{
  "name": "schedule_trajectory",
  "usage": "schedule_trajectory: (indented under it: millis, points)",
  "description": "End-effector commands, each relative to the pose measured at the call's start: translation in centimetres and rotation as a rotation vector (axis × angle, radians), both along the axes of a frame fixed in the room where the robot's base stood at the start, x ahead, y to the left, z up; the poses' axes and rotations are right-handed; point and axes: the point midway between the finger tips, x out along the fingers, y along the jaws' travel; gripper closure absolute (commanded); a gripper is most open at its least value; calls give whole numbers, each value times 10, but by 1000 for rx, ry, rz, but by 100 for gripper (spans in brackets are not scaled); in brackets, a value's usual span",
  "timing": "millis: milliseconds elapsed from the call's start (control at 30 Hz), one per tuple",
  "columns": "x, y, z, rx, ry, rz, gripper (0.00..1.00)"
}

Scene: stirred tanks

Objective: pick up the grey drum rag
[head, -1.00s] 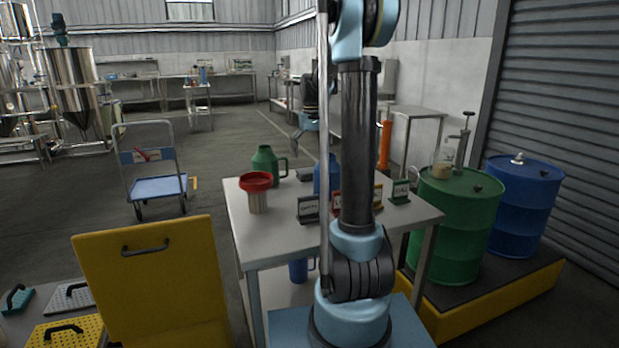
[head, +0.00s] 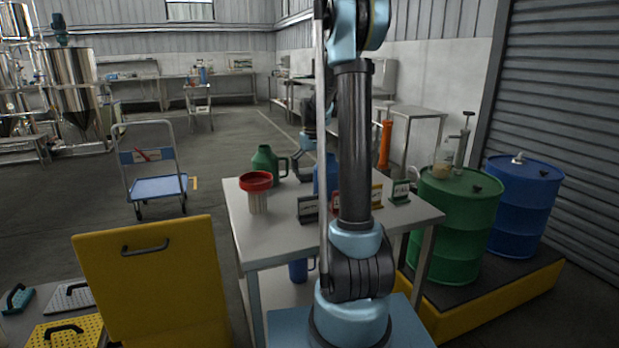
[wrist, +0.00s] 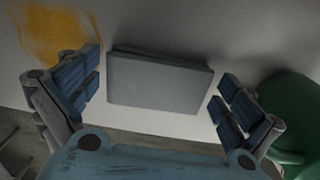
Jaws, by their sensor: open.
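The grey drum rag (wrist: 160,84) is a flat, folded grey rectangle lying on the pale table top, in the middle of the wrist view. My gripper (wrist: 160,77) is open above it, with one dark blue finger pad to its left and one to its right. Both pads look apart from the rag. In the head view my gripper (head: 304,166) is low over the far side of the table, right of the green jug. The rag is mostly hidden there behind my arm and gripper.
The green jug (head: 265,163) stands close beside my gripper; its side shows in the wrist view (wrist: 292,108). A red-topped filter cup (head: 257,191), small label stands (head: 308,209) and a blue container (head: 326,178) share the table (head: 275,235). An orange patch (wrist: 55,35) shows at upper left.

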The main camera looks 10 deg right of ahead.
Motion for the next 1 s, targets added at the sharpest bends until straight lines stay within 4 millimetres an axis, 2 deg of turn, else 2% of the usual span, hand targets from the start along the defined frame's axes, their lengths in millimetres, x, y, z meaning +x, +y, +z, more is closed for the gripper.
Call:
schedule_trajectory:
  millis: [67, 167, 200, 633, 767, 1000]
  points:
    - [0, 0, 0, 0, 0, 0, 2]
    - [0, 0, 0, 0, 0, 0, 25]
    - [0, 0, 0, 0, 0, 0, 29]
    - [0, 0, 6, 0, 0, 1, 29]
    - [0, 1, 22, 0, 0, 1, 29]
    - [0, 1, 64, 0, 0, 1, 29]
